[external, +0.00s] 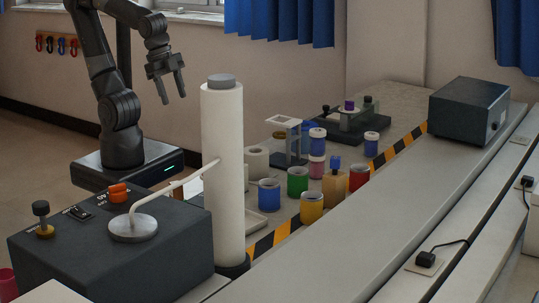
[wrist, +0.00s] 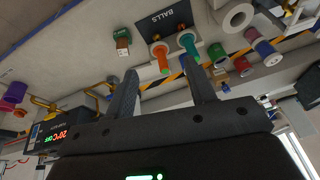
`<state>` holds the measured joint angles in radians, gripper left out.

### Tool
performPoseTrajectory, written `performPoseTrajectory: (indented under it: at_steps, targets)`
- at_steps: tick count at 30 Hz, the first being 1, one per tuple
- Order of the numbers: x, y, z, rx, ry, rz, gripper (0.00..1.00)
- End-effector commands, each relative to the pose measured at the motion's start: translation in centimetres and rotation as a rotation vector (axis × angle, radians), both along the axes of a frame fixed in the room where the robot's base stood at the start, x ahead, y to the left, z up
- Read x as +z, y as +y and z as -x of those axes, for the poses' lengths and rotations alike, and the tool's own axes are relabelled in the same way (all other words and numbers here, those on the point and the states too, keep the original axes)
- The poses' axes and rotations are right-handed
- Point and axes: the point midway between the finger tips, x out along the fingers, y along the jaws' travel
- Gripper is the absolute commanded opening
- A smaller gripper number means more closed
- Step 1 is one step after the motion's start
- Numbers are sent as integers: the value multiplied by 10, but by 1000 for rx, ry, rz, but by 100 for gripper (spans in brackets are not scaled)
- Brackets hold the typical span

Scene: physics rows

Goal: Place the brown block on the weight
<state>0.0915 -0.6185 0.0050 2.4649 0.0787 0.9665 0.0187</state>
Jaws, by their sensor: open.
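My gripper (external: 172,98) is open and empty, raised in the air behind the tall white roll in the external view. Its two spread fingers also show in the wrist view (wrist: 160,68), with nothing between them. A tan-brown block-like thing (external: 335,190) stands among the coloured cylinders on the bench, with a blue piece at its top. A small brownish block with a green mark (wrist: 122,38) shows in the wrist view; I cannot tell if it is the same thing. I cannot single out the weight with certainty. My gripper is well apart from the bench objects.
The tall white roll (external: 222,170) stands between my arm and the camera. A dark box (external: 120,250) with knobs and a bent rod is at front left. Several coloured cylinders, including a yellow one (external: 311,208), crowd mid-bench. A dark box (external: 468,110) stands at back right.

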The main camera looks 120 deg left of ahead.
Motion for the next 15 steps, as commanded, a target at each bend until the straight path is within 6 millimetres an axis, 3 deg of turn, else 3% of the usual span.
performPoseTrajectory:
  at_steps: [6,15]
  targets:
    - [18,8,10,107,-141,78,50]
    - [20,8,11,122,-161,91,50]
